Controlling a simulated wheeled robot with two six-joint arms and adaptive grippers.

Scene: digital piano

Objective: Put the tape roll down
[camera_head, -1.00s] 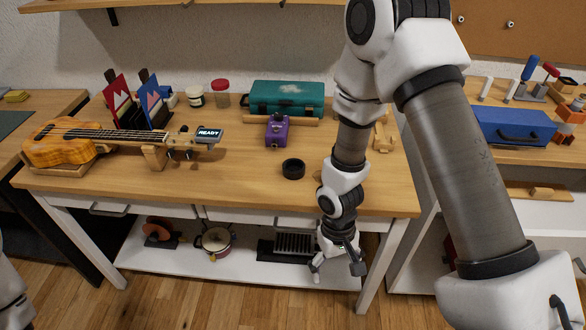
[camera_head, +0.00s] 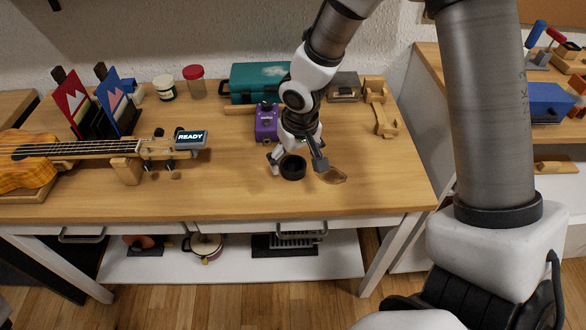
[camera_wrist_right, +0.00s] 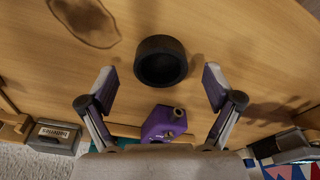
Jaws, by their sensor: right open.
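The tape roll, a short black ring (camera_head: 292,168), lies flat on the wooden workbench top (camera_head: 225,195). It also shows in the right wrist view (camera_wrist_right: 161,61), upper middle. My right gripper (camera_head: 298,164) is over the roll with its fingers spread. In the right wrist view the two fingertips (camera_wrist_right: 160,84) are on either side of the roll with gaps between, and neither seems to touch it. My left gripper is not in view.
A purple pedal (camera_head: 266,122) stands just behind the roll. A brown stain (camera_head: 333,177) is to its right. A teal case (camera_head: 258,80) is at the back, a wooden stand (camera_head: 381,112) at right, a ukulele (camera_head: 30,160) at left. The bench front is clear.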

